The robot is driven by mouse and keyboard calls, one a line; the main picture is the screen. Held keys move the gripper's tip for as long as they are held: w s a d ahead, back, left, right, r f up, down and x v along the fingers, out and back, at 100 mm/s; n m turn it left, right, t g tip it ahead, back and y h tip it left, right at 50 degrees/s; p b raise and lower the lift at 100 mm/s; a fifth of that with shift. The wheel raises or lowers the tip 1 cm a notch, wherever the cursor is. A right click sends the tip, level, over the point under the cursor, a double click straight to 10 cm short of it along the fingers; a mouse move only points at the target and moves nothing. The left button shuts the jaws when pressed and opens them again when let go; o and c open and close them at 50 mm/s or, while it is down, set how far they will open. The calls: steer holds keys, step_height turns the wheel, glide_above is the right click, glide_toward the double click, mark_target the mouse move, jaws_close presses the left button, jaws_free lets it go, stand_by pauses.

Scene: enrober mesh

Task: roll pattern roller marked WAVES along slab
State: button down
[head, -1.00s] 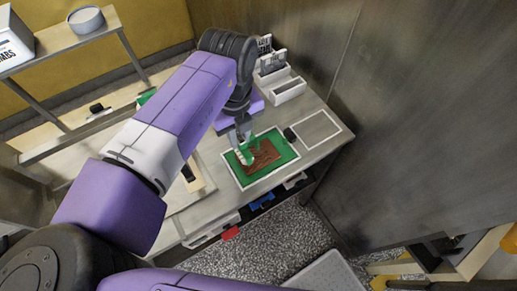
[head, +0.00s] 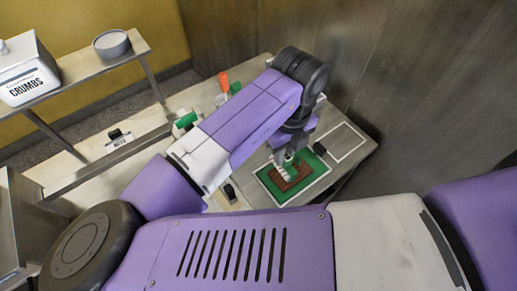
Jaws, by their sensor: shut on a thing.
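A brown slab (head: 297,181) lies on a green mat (head: 313,185) with a pale border on the metal table. My gripper (head: 285,163) points down over the mat and is shut on a small roller (head: 286,175) with a pale patterned barrel, at the slab's left part. The roller's marking is too small to read. I cannot tell whether the barrel touches the slab. My wrist hides part of the mat's back.
A white-outlined area (head: 342,141) beside the mat is empty, with a small black object (head: 319,148) at its edge. A white CRUMBS box (head: 25,78) and a grey bowl (head: 112,44) stand on a shelf at the left.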

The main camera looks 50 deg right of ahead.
steer(key=shift+w+a+r+n, duration=0.1)
steer(key=shift+w+a+n, duration=0.1)
steer(key=shift+a+n, duration=0.2)
steer(key=shift+w, duration=0.1)
steer(key=shift+f+b, duration=0.8)
steer(key=shift+f, duration=2.1)
steer(key=shift+s+d+r+p, duration=0.1)
steer(key=shift+s+d+p, duration=0.1)
steer(key=shift+d+p, duration=0.3)
steer(key=shift+s+d+p, duration=0.15)
steer(key=shift+d+p, duration=0.15)
steer(key=shift+d, duration=0.3)
steer(key=shift+s+d+f, duration=0.2)
steer(key=shift+d, duration=0.45)
steer(key=shift+s+d+f, duration=0.1)
steer(key=shift+s+d, duration=0.2)
steer(key=shift+d, duration=0.75)
steer(key=shift+s+d+r, duration=0.1)
steer(key=shift+s+d, duration=0.15)
steer(key=shift+d, duration=0.8)
steer(key=shift+s+d+f, duration=0.1)
steer(key=shift+s+d, duration=0.2)
steer(key=shift+d, duration=0.75)
steer(key=shift+f, duration=0.4)
steer(key=shift+w+a, duration=0.2)
steer(key=shift+a, duration=0.55)
steer(key=shift+w+a, duration=0.25)
steer(key=shift+a, duration=0.55)
steer(key=shift+w+a, duration=0.2)
steer(key=shift+a, duration=0.55)
